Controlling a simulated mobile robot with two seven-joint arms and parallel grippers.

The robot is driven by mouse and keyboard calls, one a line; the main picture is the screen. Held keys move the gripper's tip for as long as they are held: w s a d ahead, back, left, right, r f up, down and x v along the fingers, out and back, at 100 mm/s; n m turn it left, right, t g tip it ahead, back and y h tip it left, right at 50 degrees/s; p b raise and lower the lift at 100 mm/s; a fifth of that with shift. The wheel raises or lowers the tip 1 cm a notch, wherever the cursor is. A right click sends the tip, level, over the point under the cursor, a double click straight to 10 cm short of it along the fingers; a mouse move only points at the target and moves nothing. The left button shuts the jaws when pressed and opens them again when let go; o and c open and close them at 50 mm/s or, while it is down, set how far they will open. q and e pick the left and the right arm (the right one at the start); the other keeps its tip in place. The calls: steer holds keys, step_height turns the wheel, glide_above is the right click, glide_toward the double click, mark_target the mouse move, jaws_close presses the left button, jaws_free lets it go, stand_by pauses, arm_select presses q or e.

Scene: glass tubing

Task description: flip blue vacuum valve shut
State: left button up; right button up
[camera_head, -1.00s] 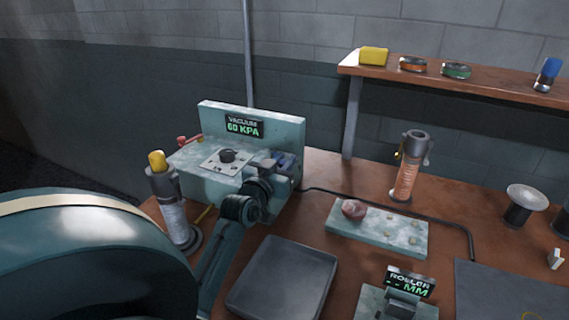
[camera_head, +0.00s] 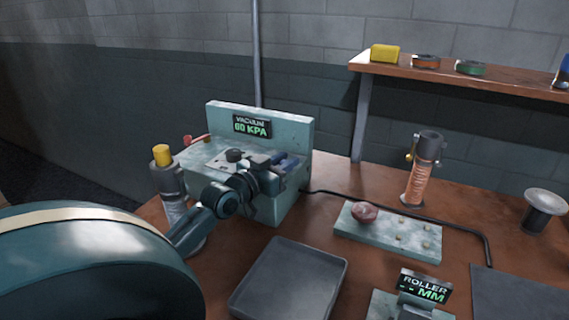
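The vacuum unit (camera_head: 275,205) is a pale green box with a back panel. Its display (camera_head: 252,126) reads 60 KPA. A black knob (camera_head: 235,155) sits on its top. The blue vacuum valve (camera_head: 289,162) shows as a small dark blue piece at the right of the top, partly hidden by my gripper. My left gripper (camera_head: 275,170) is over the right part of the top, just left of and close to the blue valve. Its fingertips are small and dark, so I cannot tell touch or opening. My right gripper is not in view.
A red valve (camera_head: 193,140) is at the unit's left. A yellow-topped cylinder (camera_head: 162,156) stands left of it. A grey tray (camera_head: 290,283) lies in front, a pale board (camera_head: 388,233) to the right. A black cable (camera_head: 450,223) crosses the table. A shelf (camera_head: 510,80) is behind.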

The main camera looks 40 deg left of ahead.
arm_select(q)
steer(key=o, duration=0.3)
steer(key=shift+s+f, duration=0.15)
steer(key=shift+s, duration=0.35)
steer(key=shift+s+d+b, duration=0.15)
steer(key=shift+s+b, duration=0.1)
steer(key=shift+s, duration=2.5)
steer(key=shift+s+d+b, duration=0.1)
steer(key=shift+s+b, duration=0.15)
steer(key=shift+s, duration=2.5)
steer(key=shift+c, duration=0.2)
